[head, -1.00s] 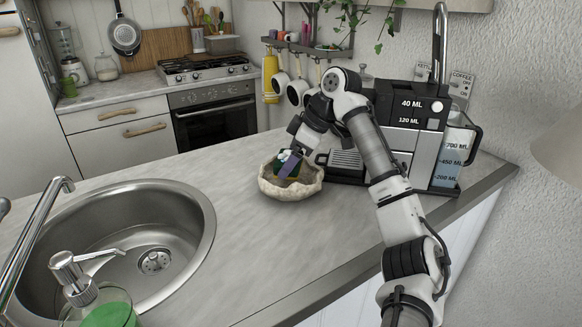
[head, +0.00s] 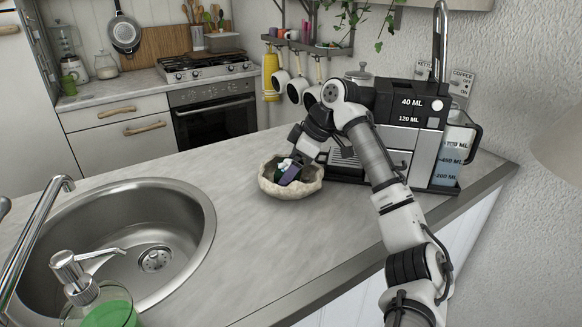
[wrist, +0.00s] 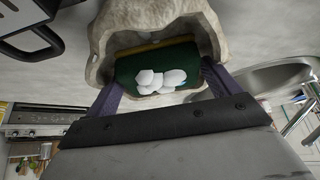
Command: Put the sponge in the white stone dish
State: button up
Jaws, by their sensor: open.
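The white stone dish (head: 290,190) stands on the counter left of the coffee machine; its rough rim also shows in the wrist view (wrist: 100,35). The sponge (wrist: 140,65) is dark green with a yellowish edge and has white foam blobs on it. It sits inside the dish, and in the head view it is mostly hidden by my gripper and the rim. My gripper (head: 291,172) reaches down into the dish with its jaws open, one purple finger on each side of the sponge. I cannot tell whether the fingers still touch it.
The coffee machine (head: 408,125) with its water tank stands close behind and right of the dish. A round sink (head: 120,230) and a green soap bottle (head: 105,308) are at left. The counter (head: 255,255) in front of the dish is clear.

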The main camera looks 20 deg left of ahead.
jog(key=v, duration=1.1)
jog(key=shift+d+r, duration=0.15)
jog(key=shift+r, duration=0.2)
